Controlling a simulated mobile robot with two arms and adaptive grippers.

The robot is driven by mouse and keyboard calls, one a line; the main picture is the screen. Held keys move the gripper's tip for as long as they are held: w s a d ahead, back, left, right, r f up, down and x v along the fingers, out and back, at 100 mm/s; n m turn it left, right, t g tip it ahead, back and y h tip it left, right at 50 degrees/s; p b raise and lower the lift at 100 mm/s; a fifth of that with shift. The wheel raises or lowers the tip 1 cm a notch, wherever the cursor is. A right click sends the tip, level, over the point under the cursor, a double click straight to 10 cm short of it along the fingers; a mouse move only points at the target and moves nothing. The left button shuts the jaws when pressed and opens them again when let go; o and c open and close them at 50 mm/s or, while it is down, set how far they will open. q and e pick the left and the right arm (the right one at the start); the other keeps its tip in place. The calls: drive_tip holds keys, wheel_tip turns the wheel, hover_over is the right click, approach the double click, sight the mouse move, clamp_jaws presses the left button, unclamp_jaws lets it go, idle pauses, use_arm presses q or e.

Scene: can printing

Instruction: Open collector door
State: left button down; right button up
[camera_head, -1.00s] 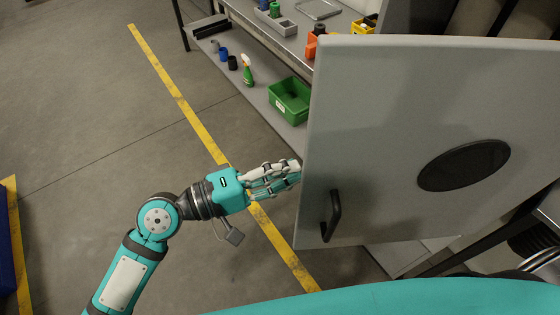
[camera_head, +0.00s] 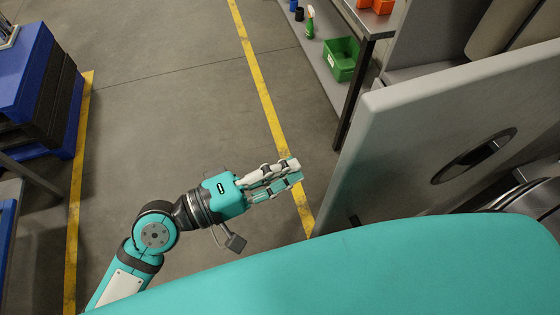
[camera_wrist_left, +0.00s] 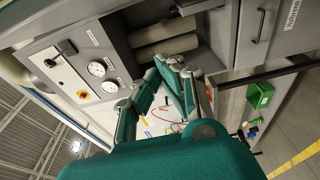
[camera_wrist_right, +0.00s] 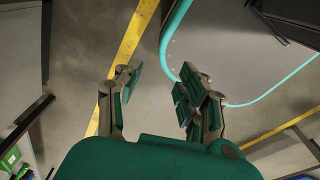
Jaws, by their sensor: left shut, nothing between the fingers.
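The grey door panel (camera_head: 390,150), with a dark oval window (camera_head: 474,156), stands at the right in the head view, seen at a steep angle. Only a bit of its black handle (camera_head: 355,220) shows above my teal body. My left gripper (camera_head: 297,171) is shut and empty, left of the door's near edge and apart from it. In the left wrist view its fingers (camera_wrist_left: 188,88) point toward a grey machine with dials and rollers. My right gripper (camera_wrist_right: 160,80) is open and empty; it is not visible in the head view.
A shelf table with a green bin (camera_head: 342,58) stands beyond the door. Blue and black crates (camera_head: 35,90) are at the far left. Floor with yellow lines (camera_head: 262,100) lies clear between. A dial panel (camera_wrist_left: 88,68) shows in the left wrist view.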

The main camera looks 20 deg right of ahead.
drive_tip(key=shift+d, duration=0.35)
drive_tip(key=shift+s+d, duration=0.1)
drive_tip(key=shift+d, duration=0.1)
